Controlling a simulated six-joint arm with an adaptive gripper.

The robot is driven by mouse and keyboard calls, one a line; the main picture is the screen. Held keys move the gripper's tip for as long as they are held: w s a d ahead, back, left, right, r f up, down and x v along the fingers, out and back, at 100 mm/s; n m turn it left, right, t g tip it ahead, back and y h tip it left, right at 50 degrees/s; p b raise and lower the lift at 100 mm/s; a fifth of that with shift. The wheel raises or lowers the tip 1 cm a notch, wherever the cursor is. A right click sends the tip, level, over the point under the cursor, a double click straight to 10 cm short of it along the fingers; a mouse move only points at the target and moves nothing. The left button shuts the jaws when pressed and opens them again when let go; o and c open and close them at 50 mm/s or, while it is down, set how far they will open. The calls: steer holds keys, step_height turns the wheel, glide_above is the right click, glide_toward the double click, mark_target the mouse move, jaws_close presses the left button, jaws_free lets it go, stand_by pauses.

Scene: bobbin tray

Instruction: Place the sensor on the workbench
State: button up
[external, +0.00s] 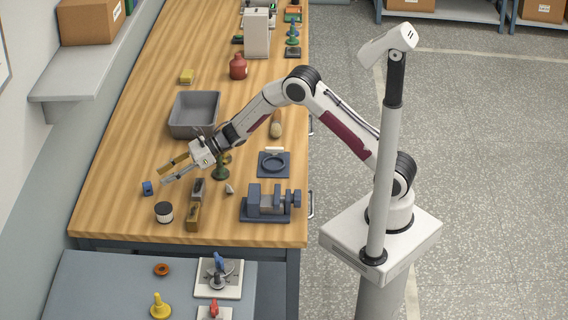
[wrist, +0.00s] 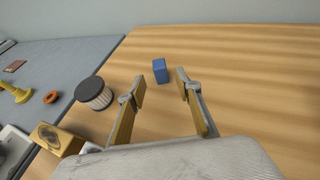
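A small blue block (external: 147,188), which looks like the sensor, rests on the wooden workbench (external: 110,205) near its left edge. In the wrist view the blue block (wrist: 159,70) lies just beyond the fingertips, roughly between their lines, and no finger touches it. My gripper (external: 163,174) is open over the workbench, a little above and right of the block in the external view. No object is held.
A grey bin (external: 195,112), a dark vise (external: 270,204) and a blue-grey fixture (external: 274,164) are farther away. A grey table (external: 105,285) adjoins the front. Wood beyond the block is clear.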

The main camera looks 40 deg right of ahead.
steer(key=shift+v, duration=2.2)
